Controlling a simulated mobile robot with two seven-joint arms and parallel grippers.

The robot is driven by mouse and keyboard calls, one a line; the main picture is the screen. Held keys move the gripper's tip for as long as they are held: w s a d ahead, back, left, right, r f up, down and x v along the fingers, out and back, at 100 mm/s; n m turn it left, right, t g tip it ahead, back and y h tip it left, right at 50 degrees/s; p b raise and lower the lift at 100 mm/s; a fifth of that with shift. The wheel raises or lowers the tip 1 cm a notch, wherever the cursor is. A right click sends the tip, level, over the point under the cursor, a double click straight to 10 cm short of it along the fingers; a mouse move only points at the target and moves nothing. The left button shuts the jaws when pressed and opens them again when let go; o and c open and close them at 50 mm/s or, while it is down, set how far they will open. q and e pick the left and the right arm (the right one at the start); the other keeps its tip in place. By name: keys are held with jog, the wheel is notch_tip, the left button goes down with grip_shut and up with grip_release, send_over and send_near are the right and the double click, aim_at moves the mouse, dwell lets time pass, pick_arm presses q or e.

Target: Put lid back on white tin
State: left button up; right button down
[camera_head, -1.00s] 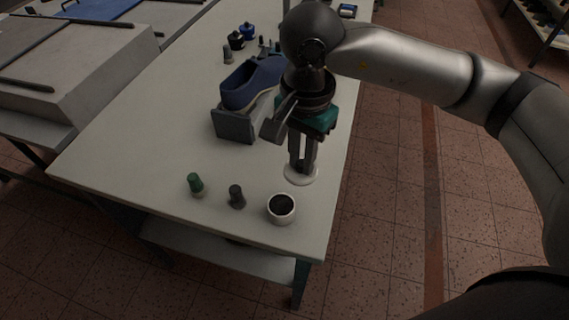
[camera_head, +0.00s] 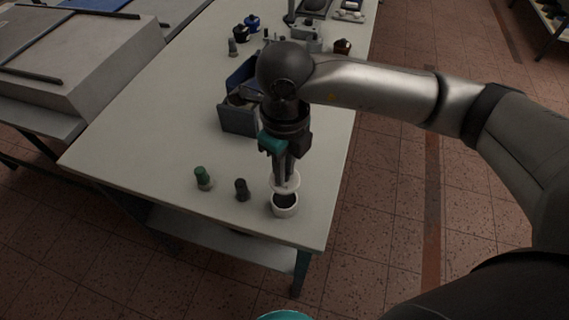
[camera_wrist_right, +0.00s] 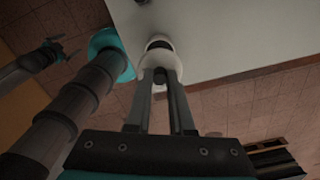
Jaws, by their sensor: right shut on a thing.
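The white tin (camera_head: 285,211) stands upright near the table's front right corner, its dark opening partly visible. My right gripper (camera_head: 284,180) points down, shut on the white lid (camera_head: 291,187), and holds it just above the tin's far side. The lid still leaves the near part of the opening uncovered. In the right wrist view the lid (camera_wrist_right: 152,64) is at the fingertips, with the tin's dark opening (camera_wrist_right: 158,44) beyond it. My left gripper (camera_wrist_right: 62,48) shows small at the left of the right wrist view, its fingers apart and empty; it is outside the head view.
A dark small bottle (camera_head: 241,190) and a green-topped one (camera_head: 203,178) stand left of the tin on the pale table (camera_head: 150,150). The table's right edge is close.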

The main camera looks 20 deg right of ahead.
jog(key=shift+f+b, duration=2)
jog(key=shift+f, duration=0.8)
jog(key=shift+f+b, duration=0.45)
jog(key=shift+b, duration=0.3)
jog(key=shift+f+b, duration=0.15)
jog(key=shift+b, duration=0.3)
dwell(0.4)
jog(key=shift+c, duration=1.1)
grip_release()
